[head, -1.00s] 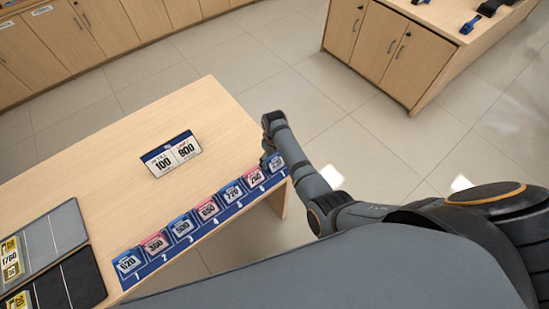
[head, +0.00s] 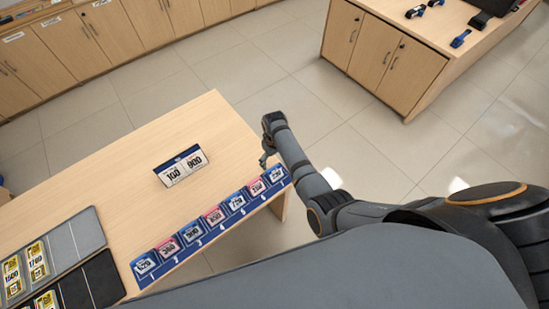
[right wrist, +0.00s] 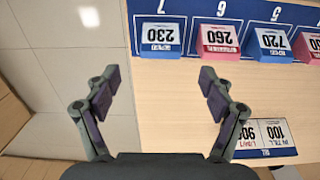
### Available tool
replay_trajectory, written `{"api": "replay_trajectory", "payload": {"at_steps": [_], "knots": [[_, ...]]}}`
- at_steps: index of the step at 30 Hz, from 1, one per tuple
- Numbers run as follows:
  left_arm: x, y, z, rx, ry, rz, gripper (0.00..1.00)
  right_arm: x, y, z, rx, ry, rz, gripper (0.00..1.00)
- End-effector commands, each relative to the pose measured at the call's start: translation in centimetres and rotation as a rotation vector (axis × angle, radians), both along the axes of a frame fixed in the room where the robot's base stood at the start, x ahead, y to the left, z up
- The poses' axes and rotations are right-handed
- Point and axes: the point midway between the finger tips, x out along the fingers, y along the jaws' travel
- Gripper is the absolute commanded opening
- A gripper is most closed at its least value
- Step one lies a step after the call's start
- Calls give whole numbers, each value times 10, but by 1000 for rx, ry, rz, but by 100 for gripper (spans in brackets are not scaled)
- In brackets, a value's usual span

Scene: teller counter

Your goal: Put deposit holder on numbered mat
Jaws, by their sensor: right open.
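The blue numbered mat (head: 153,282) runs along the table's near right edge. That blue holder is also at the row's far end in the head view (head: 277,174). My right gripper (head: 265,157) is near that end, by the table's right edge. In the right wrist view its fingers (right wrist: 160,82) are spread and empty, with the 230 holder just beyond their tips. My left gripper is not in view.
A blue-and-white sign (head: 181,166) marked 100 and 900 stands mid-table, also close to my right gripper (right wrist: 262,138). Grey (head: 75,235) and black (head: 100,277) trays with yellow cards lie at left. A cabinet counter (head: 385,60) stands beyond open floor.

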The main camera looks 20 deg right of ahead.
Motion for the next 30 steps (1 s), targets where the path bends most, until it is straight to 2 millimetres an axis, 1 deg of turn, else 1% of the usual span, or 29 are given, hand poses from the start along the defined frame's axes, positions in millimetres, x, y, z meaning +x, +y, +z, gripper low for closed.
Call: {"api": "replay_trajectory", "payload": {"at_steps": [1,4,18,20,22,23,24,25,26,27,29,30], "knots": [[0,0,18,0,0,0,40,0,0,19,0,0,0,82],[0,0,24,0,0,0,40,-1,0,28,-1,2,0,82],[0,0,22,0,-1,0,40,0,0,26,0,1,0,82],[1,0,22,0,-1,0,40,-4,-1,21,-1,3,-3,82],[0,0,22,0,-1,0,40,-18,-6,-3,-4,5,-17,82],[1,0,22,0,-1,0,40,-29,-11,-19,-6,5,-27,82],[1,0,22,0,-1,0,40,-48,-18,-46,-9,4,-47,82],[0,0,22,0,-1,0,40,-67,-23,-69,-10,1,-64,82],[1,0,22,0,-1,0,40,-88,-31,-92,-12,-2,-84,82],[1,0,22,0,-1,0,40,-120,-41,-123,-16,-9,-111,82],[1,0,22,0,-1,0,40,-172,-57,-163,-21,-21,-155,82],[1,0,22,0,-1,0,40,-208,-68,-185,-27,-31,-182,82]]}}
